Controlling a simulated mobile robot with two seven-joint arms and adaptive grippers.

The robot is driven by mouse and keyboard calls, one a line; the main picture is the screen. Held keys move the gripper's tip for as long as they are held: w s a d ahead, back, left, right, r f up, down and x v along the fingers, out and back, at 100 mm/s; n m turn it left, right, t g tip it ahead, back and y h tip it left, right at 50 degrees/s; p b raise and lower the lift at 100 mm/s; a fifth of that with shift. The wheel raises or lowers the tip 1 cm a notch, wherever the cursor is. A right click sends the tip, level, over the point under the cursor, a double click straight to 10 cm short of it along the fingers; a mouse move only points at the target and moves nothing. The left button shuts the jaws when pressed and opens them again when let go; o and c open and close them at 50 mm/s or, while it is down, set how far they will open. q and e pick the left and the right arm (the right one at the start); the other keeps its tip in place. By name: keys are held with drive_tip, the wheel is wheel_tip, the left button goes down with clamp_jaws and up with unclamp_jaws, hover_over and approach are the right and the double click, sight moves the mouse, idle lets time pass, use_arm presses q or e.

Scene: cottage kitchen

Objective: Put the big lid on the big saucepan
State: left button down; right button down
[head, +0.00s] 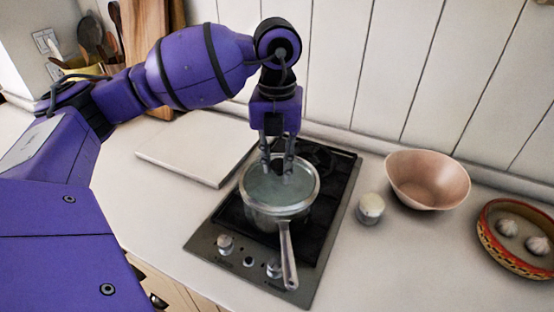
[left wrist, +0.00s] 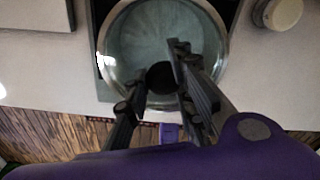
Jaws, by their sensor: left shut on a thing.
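The big lid (head: 268,192) is a round glass disc with a pale metal rim. The big saucepan (head: 288,256) is metal, with a long handle pointing toward the front of the hob. The lid lies level over the saucepan's mouth, roughly centred; I cannot tell whether its rim is fully seated or slightly above. My left gripper (head: 277,168) points straight down and is shut on the lid by its dark knob. The lid also shows in the left wrist view (left wrist: 135,45), between and beyond the fingers (left wrist: 162,92). My right gripper is not in view.
The saucepan stands on a black hob (head: 325,210) with knobs in front. A small white-topped jar (head: 370,208), a pinkish bowl (head: 427,180) and a patterned bowl with garlic (head: 515,247) stand to the right. A white board (head: 195,150) lies left. Utensils stand at the back left.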

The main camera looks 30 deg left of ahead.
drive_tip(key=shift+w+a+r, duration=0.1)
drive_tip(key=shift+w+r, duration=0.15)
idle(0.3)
use_arm(q)
drive_tip(key=shift+f, duration=0.5)
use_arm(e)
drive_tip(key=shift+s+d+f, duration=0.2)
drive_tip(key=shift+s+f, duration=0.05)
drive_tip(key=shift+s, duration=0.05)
use_arm(q)
drive_tip(key=c, duration=1.8)
unclamp_jaws()
drive_tip(key=shift+o, duration=0.2)
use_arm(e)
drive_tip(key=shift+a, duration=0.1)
